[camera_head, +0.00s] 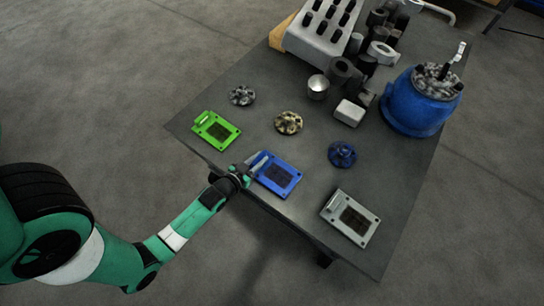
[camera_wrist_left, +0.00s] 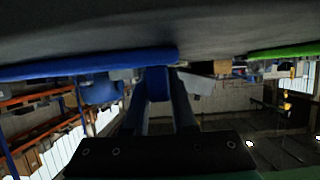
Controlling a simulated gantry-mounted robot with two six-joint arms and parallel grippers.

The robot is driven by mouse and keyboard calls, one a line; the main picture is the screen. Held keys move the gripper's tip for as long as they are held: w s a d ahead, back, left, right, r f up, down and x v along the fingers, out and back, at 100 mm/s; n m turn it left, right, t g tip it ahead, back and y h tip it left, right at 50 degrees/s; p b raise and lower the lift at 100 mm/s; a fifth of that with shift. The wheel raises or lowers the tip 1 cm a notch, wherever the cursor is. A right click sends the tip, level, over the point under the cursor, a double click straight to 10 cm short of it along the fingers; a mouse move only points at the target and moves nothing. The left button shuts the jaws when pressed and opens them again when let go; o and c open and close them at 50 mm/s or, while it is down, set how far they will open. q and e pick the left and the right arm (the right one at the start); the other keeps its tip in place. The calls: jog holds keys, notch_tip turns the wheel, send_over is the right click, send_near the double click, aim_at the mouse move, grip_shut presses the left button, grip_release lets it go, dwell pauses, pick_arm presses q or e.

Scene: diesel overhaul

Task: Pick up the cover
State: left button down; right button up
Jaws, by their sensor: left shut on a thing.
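A flat blue cover (camera_head: 278,174) with a dark panel lies near the front edge of the grey table. My left gripper (camera_head: 250,168) reaches it from the left and is shut on a raised part at its left edge. In the left wrist view, the fingers (camera_wrist_left: 160,105) close on a blue tab (camera_wrist_left: 158,82) below the blue cover's edge (camera_wrist_left: 90,64). The cover appears flat at table level; I cannot tell whether it is raised. My right gripper is not in view.
A green plate (camera_head: 217,130) and a grey plate (camera_head: 350,218) lie on either side. Round parts (camera_head: 289,122), a small grey block (camera_head: 350,112) and a blue drum (camera_head: 420,101) stand farther back.

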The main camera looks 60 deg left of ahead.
pick_arm(q)
jog(key=shift+r, duration=0.15)
jog(key=shift+r+p, duration=0.4)
jog(key=shift+r, duration=0.2)
notch_tip(320, 180, up, 3)
jog(key=shift+s+d+f+p, duration=0.1)
jog(key=shift+f+p, duration=0.1)
jog(key=shift+p, duration=0.6)
jog(key=r, duration=0.1)
jog(key=s+d+r+p, duration=0.1)
jog(key=s+d+r, duration=0.1)
jog(key=shift+s+r+p, duration=0.15)
jog(key=shift+r+p, duration=0.2)
jog(key=w+d+r+v, duration=0.1)
jog(key=v, duration=1)
jog(key=shift+d+p, duration=0.4)
jog(key=shift+d, duration=0.15)
jog(key=shift+s+r, duration=0.1)
